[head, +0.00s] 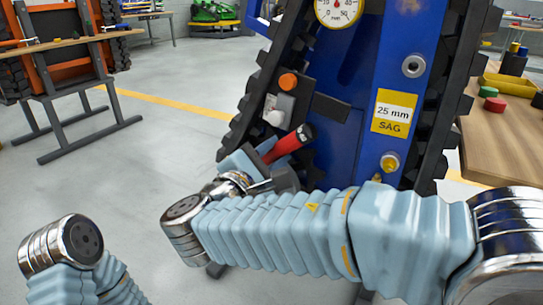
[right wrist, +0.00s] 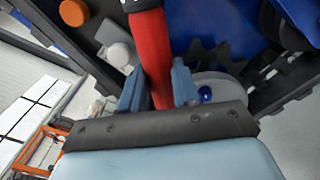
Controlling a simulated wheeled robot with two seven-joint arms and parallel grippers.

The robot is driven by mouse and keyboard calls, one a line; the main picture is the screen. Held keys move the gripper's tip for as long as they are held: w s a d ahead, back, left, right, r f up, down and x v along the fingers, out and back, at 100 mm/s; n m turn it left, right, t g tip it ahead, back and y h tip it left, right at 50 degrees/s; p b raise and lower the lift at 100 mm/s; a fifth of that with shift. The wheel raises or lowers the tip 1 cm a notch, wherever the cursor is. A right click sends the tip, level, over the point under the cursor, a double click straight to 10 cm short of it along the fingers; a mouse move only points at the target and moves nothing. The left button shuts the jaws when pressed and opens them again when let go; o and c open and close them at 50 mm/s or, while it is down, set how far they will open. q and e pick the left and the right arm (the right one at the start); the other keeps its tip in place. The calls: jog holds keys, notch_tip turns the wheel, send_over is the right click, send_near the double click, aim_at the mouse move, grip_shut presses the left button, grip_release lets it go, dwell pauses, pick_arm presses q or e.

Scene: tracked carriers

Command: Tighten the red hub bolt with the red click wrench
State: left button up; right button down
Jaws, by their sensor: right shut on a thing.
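The red click wrench (head: 286,146) shows in the head view as a red handle with a black end, tilted up to the right in front of the blue carrier. My right gripper (head: 262,158) is around its handle, partly hidden by my own wrist. In the right wrist view the red handle (right wrist: 153,50) runs between the two blue-grey fingers of my right gripper (right wrist: 158,86), which is shut on it. The wrench's working end is hidden. I cannot make out the red hub bolt in either view. My left arm shows at the lower left, but its gripper is out of view.
The blue tracked carrier (head: 355,95) stands close ahead, with black tracks, a gauge (head: 338,10), an orange knob (head: 288,82) and a "25 mm SAG" label (head: 394,113). A wooden bench (head: 490,145) is at right. An orange carrier (head: 88,40) stands at left. Open floor lies between.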

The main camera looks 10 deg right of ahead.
jog(key=shift+s+d+f+m+b, duration=0.15)
jog(key=shift+d+f+m+b, duration=0.2)
jog(key=shift+b, duration=0.25)
jog(key=shift+a, duration=0.1)
jog(key=b, duration=0.1)
jog(key=f+m+b, duration=0.1)
jog(key=shift+s+d+b, duration=0.25)
jog(key=shift+d+b, duration=0.05)
jog(key=shift+b, duration=0.05)
dwell(0.3)
